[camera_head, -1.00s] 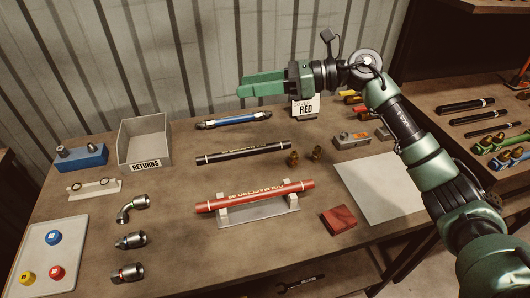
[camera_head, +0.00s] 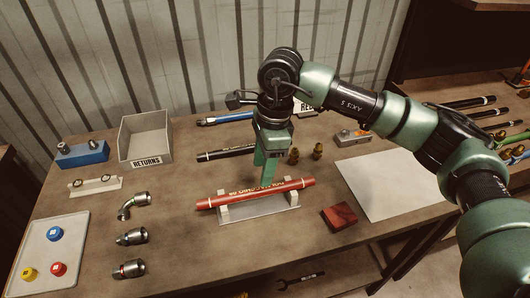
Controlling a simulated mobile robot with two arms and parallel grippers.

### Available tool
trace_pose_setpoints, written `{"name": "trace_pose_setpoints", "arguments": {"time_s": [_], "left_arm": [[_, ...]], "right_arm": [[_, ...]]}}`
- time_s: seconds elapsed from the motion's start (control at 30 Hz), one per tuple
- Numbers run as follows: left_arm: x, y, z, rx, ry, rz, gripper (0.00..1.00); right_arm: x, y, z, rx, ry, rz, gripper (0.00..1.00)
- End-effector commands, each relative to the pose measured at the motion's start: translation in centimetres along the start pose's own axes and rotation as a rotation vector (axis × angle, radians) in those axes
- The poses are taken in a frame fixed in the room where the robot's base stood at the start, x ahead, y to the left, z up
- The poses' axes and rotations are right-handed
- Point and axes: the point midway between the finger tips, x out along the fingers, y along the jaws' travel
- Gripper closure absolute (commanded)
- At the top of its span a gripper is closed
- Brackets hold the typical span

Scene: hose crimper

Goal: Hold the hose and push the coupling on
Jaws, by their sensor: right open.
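The red hose (camera_head: 232,199) lies across a light cradle (camera_head: 258,209) in the middle of the table. My right gripper (camera_head: 264,178) points down just above and behind the middle of the hose. It is open, with its green fingers seen nearly edge-on, and holds nothing. Whether a finger touches the hose I cannot tell. Three silver couplings lie at the left: a bent one (camera_head: 131,206), a straight one (camera_head: 131,237) and another with a red mark (camera_head: 128,270). My left gripper is not in view.
A black hose (camera_head: 222,153) and a blue hose (camera_head: 222,118) lie behind. The grey RETURNS bin (camera_head: 145,139) stands at back left. Brass fittings (camera_head: 317,151) stand right of the gripper. A red block (camera_head: 339,217) and white sheet (camera_head: 392,187) lie at right. A tray (camera_head: 42,278) holds coloured caps.

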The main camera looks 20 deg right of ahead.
Motion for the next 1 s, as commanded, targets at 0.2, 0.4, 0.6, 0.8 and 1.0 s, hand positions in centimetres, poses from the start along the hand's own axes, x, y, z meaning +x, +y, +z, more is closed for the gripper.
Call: {"name": "trace_pose_setpoints", "arguments": {"time_s": [0.2,0.4,0.6,0.8,1.0], "left_arm": [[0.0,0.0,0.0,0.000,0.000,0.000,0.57],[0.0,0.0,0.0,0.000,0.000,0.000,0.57],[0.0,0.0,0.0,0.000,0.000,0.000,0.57],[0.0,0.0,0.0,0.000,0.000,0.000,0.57],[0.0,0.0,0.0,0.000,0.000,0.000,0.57]], "right_arm": [[4.3,0.1,0.0,0.000,-0.002,0.004,0.53],[6.6,0.0,0.0,0.000,-0.002,0.001,0.53],[7.4,0.0,0.1,0.000,-0.003,0.000,0.53],[7.4,0.0,0.1,0.000,-0.003,0.000,0.53],[7.4,0.0,0.1,0.000,-0.003,0.000,1.00]]}}
